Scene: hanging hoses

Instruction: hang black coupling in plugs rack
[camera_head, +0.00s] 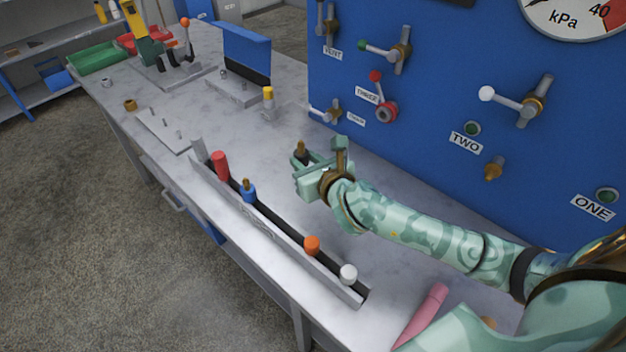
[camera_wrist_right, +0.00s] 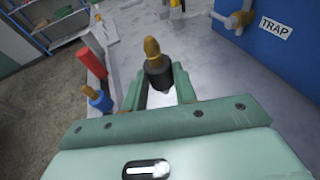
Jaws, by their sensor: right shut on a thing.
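The black coupling (camera_wrist_right: 159,75) has a brass tip and stands upright between the fingers of my right gripper (camera_wrist_right: 160,98) in the right wrist view. In the head view the right gripper (camera_head: 304,168) is shut on the coupling (camera_head: 300,152), above the table and to the right of the rack. The plugs rack (camera_head: 262,236) is a long grey rail with a dark slot along the table's front edge. My left gripper is not in view.
A blue panel (camera_head: 430,115) with valves and labels rises behind my right arm. A yellow-topped post (camera_head: 268,101) stands near the panel. A flat plate with pins (camera_head: 163,130) lies beyond the rack. A pink cylinder (camera_head: 425,312) lies at the near right.

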